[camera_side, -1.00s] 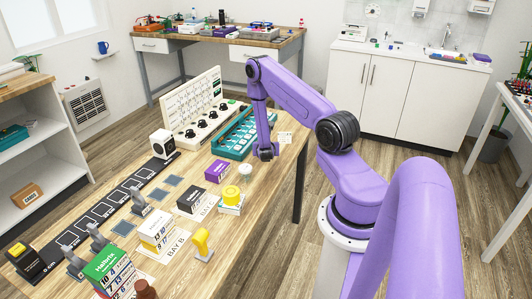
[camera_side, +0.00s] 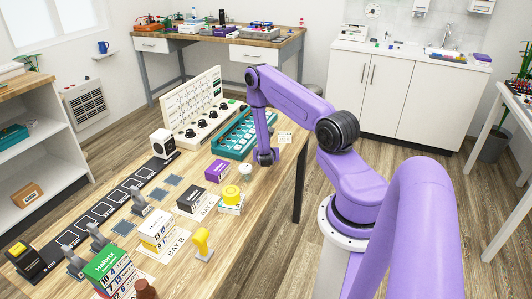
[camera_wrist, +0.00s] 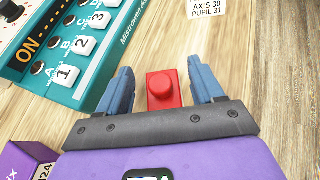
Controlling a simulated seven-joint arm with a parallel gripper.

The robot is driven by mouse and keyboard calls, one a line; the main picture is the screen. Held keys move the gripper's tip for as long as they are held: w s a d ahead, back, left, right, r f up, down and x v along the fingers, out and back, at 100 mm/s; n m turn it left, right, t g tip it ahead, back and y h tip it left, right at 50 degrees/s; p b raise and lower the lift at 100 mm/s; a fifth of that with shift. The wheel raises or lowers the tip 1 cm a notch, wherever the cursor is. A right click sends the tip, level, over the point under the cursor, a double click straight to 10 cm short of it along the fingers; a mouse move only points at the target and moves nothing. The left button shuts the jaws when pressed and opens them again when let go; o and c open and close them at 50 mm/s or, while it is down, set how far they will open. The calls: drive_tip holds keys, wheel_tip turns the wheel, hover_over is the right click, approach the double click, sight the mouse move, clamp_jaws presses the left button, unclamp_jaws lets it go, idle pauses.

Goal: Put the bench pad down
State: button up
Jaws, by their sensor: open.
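My gripper (camera_side: 265,160) is low over the bench, just right of the teal tray's near end. In the wrist view my gripper (camera_wrist: 160,66) is open, with two blue-grey fingers. A small red square piece with a rounded face (camera_wrist: 162,90) shows between the fingers, with a gap on each side. I cannot tell whether this is the bench pad, or how high above the wood the fingers are. In the side view the red piece is hidden by my gripper. No other thing is clearly a bench pad.
The teal tray (camera_wrist: 60,88) with numbered white tabs is close left of the fingers. A purple box (camera_side: 216,171), a white rounded thing (camera_side: 245,169) and a yellow round thing (camera_side: 231,194) stand nearby. A printed card (camera_side: 285,137) lies behind. Bare wood lies to the right.

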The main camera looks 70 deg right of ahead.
drive_tip(key=shift+r, duration=0.1)
drive_tip(key=shift+a+r, duration=0.15)
drive_tip(key=v, duration=1.1)
drive_tip(key=shift+s+a, duration=0.1)
drive_tip(key=a+r+m+g+h, duration=0.1)
drive_tip(key=a+r+m, duration=0.2)
drive_tip(key=a+r, duration=0.35)
drive_tip(key=a+r+m+g+h, duration=0.1)
drive_tip(key=a+r+m, duration=0.25)
drive_tip(key=r, duration=0.55)
drive_tip(key=s+a+r+m+g+y, duration=0.1)
drive_tip(key=s+a+r+y, duration=0.2)
drive_tip(key=s+a+y, duration=0.3)
drive_tip(key=s+a+r+m+g+y, duration=0.1)
drive_tip(key=s+a+y, duration=0.6)
drive_tip(key=a, duration=1.1)
drive_tip(key=s+r+m, duration=0.1)
drive_tip(key=s+r, duration=0.1)
drive_tip(key=s, duration=0.2)
drive_tip(key=shift+s+a+g+y, duration=0.3)
drive_tip(key=shift+s, duration=0.05)
